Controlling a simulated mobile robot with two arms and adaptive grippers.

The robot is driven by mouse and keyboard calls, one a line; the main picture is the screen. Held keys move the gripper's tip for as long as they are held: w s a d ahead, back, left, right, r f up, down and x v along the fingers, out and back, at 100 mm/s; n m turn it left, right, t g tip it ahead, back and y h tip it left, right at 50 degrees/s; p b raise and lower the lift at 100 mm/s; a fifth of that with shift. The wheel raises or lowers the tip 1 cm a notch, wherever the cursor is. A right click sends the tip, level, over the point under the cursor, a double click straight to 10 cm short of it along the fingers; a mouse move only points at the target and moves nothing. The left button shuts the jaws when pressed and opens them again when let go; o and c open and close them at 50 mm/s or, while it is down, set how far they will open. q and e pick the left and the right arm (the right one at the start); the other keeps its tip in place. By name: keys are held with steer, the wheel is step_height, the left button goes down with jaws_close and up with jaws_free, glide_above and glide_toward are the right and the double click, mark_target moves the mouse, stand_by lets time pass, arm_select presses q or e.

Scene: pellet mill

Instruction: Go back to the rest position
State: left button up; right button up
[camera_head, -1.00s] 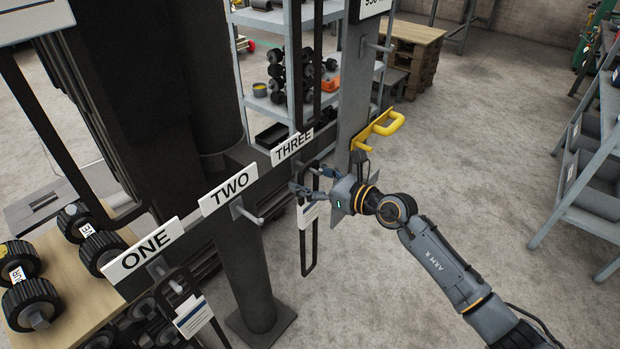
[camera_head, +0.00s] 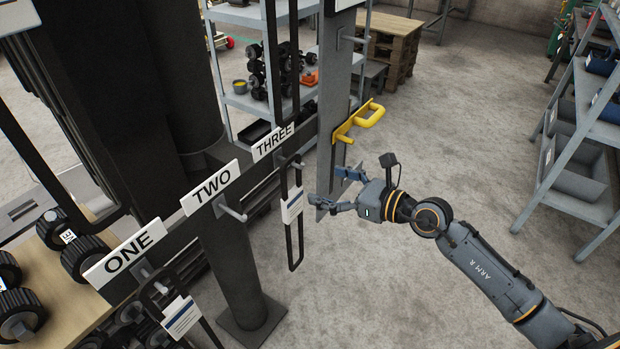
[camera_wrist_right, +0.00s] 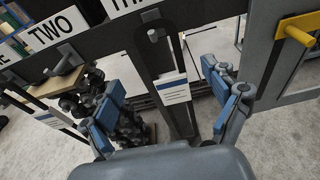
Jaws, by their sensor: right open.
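My right gripper (camera_head: 330,187) is open and empty in the head view, just right of a dark hanging loop with a white tag (camera_head: 292,206). The loop hangs under the sign THREE (camera_head: 272,141). In the right wrist view my right gripper (camera_wrist_right: 170,97) has its blue-padded fingers spread wide. The tagged loop (camera_wrist_right: 170,88) hangs beyond and between them, apart from the pads. My left gripper is in no view.
Sign TWO (camera_head: 211,187) has a bare peg (camera_head: 232,212). Under sign ONE (camera_head: 127,252) hangs another tagged loop (camera_head: 180,316). A yellow handle (camera_head: 368,116) juts from a grey post. A shelf rack (camera_head: 575,150) stands right. Open concrete floor (camera_head: 450,130) lies between.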

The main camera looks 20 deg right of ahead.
steer(key=s+d+f+m+t+h+b, duration=0.1)
steer(key=s+d+f+m+h, duration=0.3)
steer(key=f+m, duration=0.8)
steer(key=w+d+f+m+h, duration=0.15)
steer(key=d+f+m, duration=0.6)
steer(key=f, duration=0.75)
steer(key=s+f+m+g+h, duration=0.25)
steer(key=s+f+m, duration=0.5)
steer(key=f, duration=0.45)
steer(key=s+a+f+m+g+h, duration=0.2)
steer(key=s+f+m+g, duration=0.5)
steer(key=s+f, duration=1)
steer(key=s+a+f+m+g, duration=0.1)
steer(key=s+a+f+m, duration=0.1)
steer(key=s, duration=0.8)
steer(key=s+a+f+m+g+b, duration=0.1)
steer(key=s+a+f+m+g, duration=0.1)
steer(key=s, duration=0.8)
steer(key=a+f+m, duration=0.1)
steer(key=a+m, duration=0.1)
steer(key=m, duration=0.1)
steer(key=shift+s+f, duration=0.2)
steer(key=shift+f, duration=0.1)
